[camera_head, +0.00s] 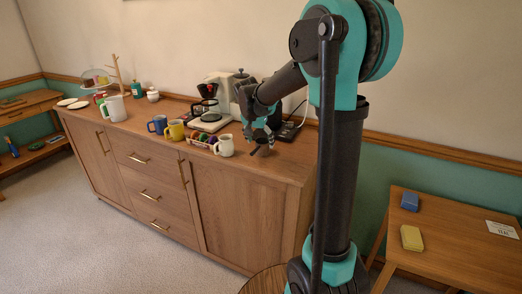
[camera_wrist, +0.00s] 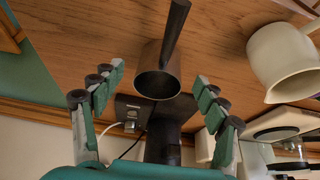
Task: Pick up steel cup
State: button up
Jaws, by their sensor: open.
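The steel cup (camera_wrist: 158,82) is a small dark-grey metal pot with a long straight handle. In the wrist view it stands on the wooden sideboard top, its round mouth facing the camera. My gripper (camera_wrist: 160,80) is open, with one finger on each side of the cup and a visible gap on both sides. In the head view my gripper (camera_head: 261,136) is low over the right end of the sideboard and hides most of the cup; a dark handle shows below it.
A cream jug (camera_wrist: 285,62) stands close beside the cup; in the head view it is left of my gripper (camera_head: 224,146). A coffee maker (camera_head: 211,112), a yellow mug (camera_head: 175,130) and a blue mug (camera_head: 157,124) stand farther left. A dark device (camera_wrist: 130,108) with a cable sits behind the cup.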

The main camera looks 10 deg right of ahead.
jog(key=shift+x, duration=1.25)
jog(key=c, duration=1.3)
jog(key=shift+o, duration=0.2)
